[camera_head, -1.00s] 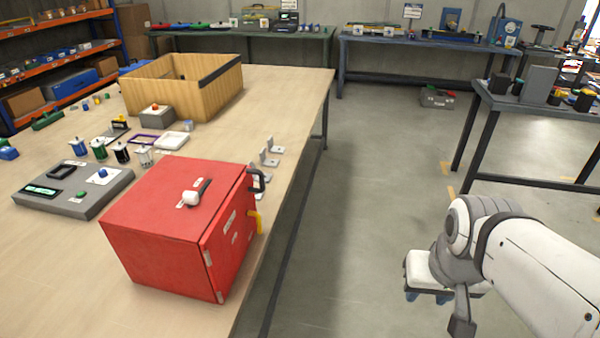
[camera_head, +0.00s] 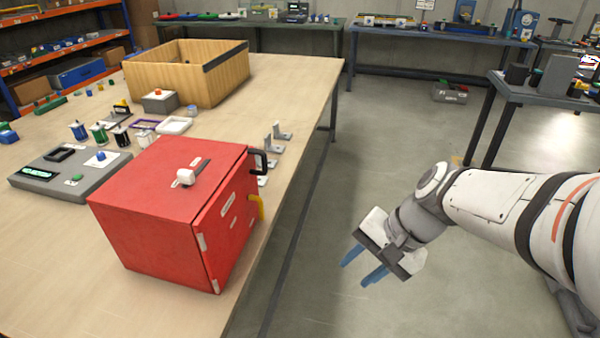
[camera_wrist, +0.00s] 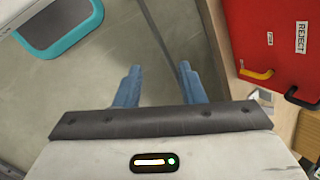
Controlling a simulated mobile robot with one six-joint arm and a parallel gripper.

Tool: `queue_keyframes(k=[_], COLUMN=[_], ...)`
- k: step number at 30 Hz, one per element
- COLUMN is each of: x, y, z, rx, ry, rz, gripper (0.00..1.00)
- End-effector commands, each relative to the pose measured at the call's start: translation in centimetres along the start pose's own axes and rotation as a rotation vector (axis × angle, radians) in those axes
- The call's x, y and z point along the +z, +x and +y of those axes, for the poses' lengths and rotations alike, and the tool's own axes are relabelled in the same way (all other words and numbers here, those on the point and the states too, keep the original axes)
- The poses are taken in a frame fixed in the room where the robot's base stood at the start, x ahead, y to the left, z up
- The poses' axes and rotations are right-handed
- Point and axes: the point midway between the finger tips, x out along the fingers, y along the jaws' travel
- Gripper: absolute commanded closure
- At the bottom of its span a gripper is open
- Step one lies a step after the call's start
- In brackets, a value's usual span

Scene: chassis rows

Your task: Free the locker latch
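The red locker (camera_head: 165,200) stands at the right front edge of the wooden table. Its door, facing right, bears labels, a black handle (camera_head: 262,160) and a yellow lever (camera_head: 260,207). On its top is a white-knobbed lever (camera_head: 187,176) in a dark slot. In the wrist view, the locker door (camera_wrist: 262,30) is at upper right, with the yellow lever (camera_wrist: 256,73), the black handle (camera_wrist: 300,98) and a REJECT label. My gripper (camera_head: 361,267) is open and empty, over the floor to the right of the locker and apart from it; its blue fingers (camera_wrist: 160,78) point past the door.
The table (camera_head: 310,90) also holds a wooden bin (camera_head: 185,85), a grey panel (camera_head: 70,172), small canisters and metal brackets (camera_head: 276,138) behind the locker.

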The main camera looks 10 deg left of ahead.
Motion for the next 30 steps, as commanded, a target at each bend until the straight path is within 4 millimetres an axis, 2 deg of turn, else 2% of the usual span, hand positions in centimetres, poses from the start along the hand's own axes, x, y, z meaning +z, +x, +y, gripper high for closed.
queue_keyframes(k=[1,3,8,12,18,21,26,30], x=[-0.9,-1.7,-4.9,-9.0,-14.1,-15.5,-16.1,-15.7], y=[3.9,6.5,12.0,15.9,19.1,19.7,20.2,21.2], z=[-0.9,-3.4,-8.8,-12.6,-15.3,-15.8,-17.0,-18.9], rx=[-0.071,-0.178,-0.407,-0.587,-0.771,-0.819,-0.843,-0.842], ry=[0.101,0.244,0.575,0.837,1.083,1.141,1.168,1.166], rz=[-0.077,-0.178,-0.412,-0.599,-0.774,-0.815,-0.836,-0.836], gripper=[0.64,0.64,0.64,0.64,0.64,0.64,0.64,0.64])
